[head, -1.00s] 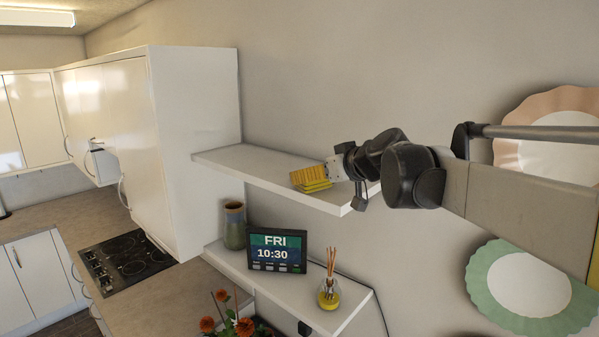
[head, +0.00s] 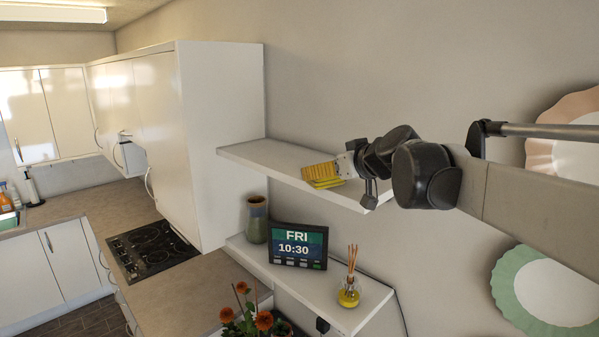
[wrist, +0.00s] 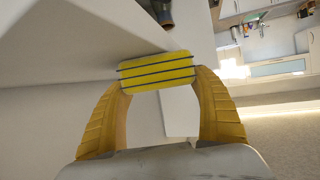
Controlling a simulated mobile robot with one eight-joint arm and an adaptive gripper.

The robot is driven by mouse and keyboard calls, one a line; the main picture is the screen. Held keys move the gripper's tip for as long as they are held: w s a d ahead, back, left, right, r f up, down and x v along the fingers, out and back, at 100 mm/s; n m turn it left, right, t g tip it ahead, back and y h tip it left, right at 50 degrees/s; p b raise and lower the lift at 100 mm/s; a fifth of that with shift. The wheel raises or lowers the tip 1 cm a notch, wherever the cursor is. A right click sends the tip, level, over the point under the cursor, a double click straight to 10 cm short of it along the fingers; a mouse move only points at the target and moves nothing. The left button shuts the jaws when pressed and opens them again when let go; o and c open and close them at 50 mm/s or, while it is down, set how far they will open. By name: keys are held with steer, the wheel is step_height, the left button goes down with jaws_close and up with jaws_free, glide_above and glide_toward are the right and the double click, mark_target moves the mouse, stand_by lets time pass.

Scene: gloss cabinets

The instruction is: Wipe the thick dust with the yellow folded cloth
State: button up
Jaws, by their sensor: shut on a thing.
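The yellow folded cloth (wrist: 157,73) shows in the wrist view as a small yellow block with dark lines across it. My gripper (wrist: 158,82) is shut on it, one ribbed yellow finger at each side. In the head view the cloth (head: 326,183) is at the outer part of the white upper shelf (head: 268,155), low over its top or touching it; I cannot tell which. My gripper (head: 322,172) reaches in from the right there. I cannot make out the thick dust on the shelf in either view.
A lower shelf (head: 322,300) holds a vase (head: 257,222), a clock display (head: 298,246) and a reed diffuser (head: 349,292). A tall white cabinet (head: 225,130) stands at the upper shelf's left end. Plates (head: 548,285) hang on the wall at right. The upper shelf's left part is clear.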

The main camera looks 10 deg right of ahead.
steer(key=shift+w+d, duration=0.85)
steer(key=shift+d, duration=0.35)
steer(key=shift+w+d, duration=0.9)
steer(key=shift+d, duration=0.35)
steer(key=shift+w+d, duration=0.85)
steer(key=shift+d, duration=0.35)
steer(key=shift+w+d, duration=0.1)
steer(key=shift+w+a+r, duration=0.1)
steer(key=shift+w+a, duration=0.55)
steer(key=shift+w, duration=0.1)
steer(key=shift+s+a, duration=0.5)
steer(key=shift+a, duration=0.2)
steer(key=shift+s+a, duration=0.5)
steer(key=shift+a, duration=0.15)
steer(key=shift+s+a, duration=0.5)
steer(key=shift+a, duration=0.25)
steer(key=shift+s+a, duration=0.5)
steer(key=shift+a, duration=0.2)
steer(key=shift+s+a+f+b, duration=0.2)
steer(key=shift+s+a+b, duration=0.15)
steer(key=shift+s+a, duration=0.7)
steer(key=shift+w, duration=0.1)
